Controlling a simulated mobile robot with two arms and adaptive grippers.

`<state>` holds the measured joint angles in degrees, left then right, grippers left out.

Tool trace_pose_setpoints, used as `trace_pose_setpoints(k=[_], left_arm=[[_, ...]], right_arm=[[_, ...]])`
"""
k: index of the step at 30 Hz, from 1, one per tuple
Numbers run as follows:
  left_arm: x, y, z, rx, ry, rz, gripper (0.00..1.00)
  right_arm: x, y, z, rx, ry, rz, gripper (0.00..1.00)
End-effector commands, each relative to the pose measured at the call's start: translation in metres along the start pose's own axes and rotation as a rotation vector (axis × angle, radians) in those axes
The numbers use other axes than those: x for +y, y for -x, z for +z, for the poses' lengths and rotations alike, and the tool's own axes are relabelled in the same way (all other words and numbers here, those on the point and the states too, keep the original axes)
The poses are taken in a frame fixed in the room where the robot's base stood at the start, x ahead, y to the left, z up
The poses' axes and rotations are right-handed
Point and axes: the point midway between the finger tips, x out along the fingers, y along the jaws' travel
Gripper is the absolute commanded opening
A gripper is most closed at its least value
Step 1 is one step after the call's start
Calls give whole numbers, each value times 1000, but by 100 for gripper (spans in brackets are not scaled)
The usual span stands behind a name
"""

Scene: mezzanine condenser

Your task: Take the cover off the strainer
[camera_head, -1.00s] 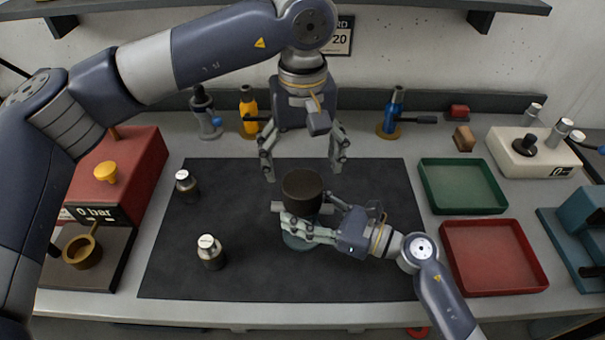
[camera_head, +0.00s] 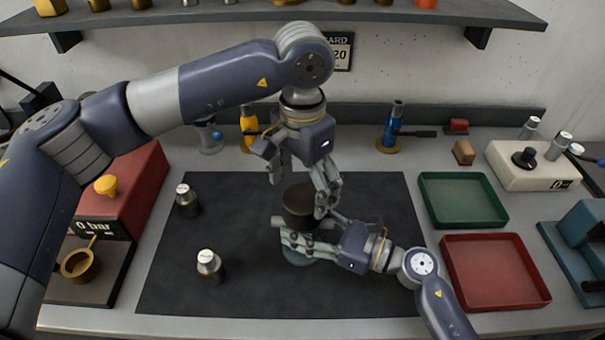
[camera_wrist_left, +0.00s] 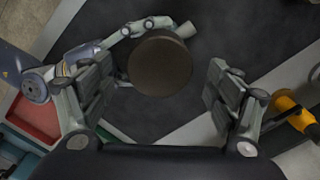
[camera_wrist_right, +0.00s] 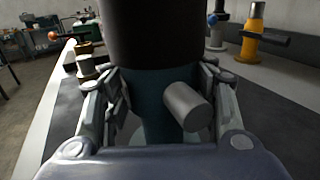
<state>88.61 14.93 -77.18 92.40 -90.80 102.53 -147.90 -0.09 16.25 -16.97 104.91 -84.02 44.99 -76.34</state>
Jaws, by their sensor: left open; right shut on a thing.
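The strainer stands upright on the dark mat, with a round dark brown cover (camera_head: 299,204) on its top and a teal body (camera_wrist_right: 150,100) below. Its grey side stub (camera_wrist_right: 187,106) points toward the right wrist camera. My right gripper (camera_head: 290,238) is shut on the strainer's body, below the cover. My left gripper (camera_head: 297,190) is open above, pointing down. In the left wrist view its fingers (camera_wrist_left: 158,88) stand on either side of the cover (camera_wrist_left: 160,62), with a visible gap at the right finger. Contact at the left finger is hard to tell.
Two small dark jars with silver tops stand on the mat, one at the back (camera_head: 187,200) and one in front (camera_head: 209,265). A green tray (camera_head: 462,222) and a red tray (camera_head: 493,305) lie to the right. A blue-handled tool (camera_head: 391,130) stands behind the mat.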

Motion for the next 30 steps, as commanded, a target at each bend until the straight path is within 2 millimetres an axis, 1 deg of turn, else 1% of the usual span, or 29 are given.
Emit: trace_pose_setpoints(k=[1,3,9,13,21,22,23,24,26,27,28,30], left_arm=[[0,-9,0,-2,1,1,82],[0,-20,1,-3,1,1,82],[0,-45,0,0,2,1,82],[0,-52,0,0,2,0,82],[0,-53,0,1,2,0,82],[0,-53,0,1,3,0,78],[0,-53,0,1,3,0,71],[0,-53,0,1,3,0,62],[0,-53,0,1,3,-1,48],[0,-53,0,1,3,-1,39],[0,-53,0,1,3,-1,36],[0,-53,0,1,3,-1,36]], right_arm=[[0,0,0,0,1,-1,0],[0,0,0,0,1,-1,0],[0,0,0,0,1,-1,0],[0,0,0,1,1,-1,0],[0,0,0,1,1,-1,0],[0,0,0,1,1,-1,0],[0,0,0,1,1,-1,0],[0,0,0,1,1,-1,0],[0,0,0,1,1,-1,0],[0,0,0,1,1,-1,0],[0,0,0,1,1,-1,0],[0,0,0,1,1,-1,0]])
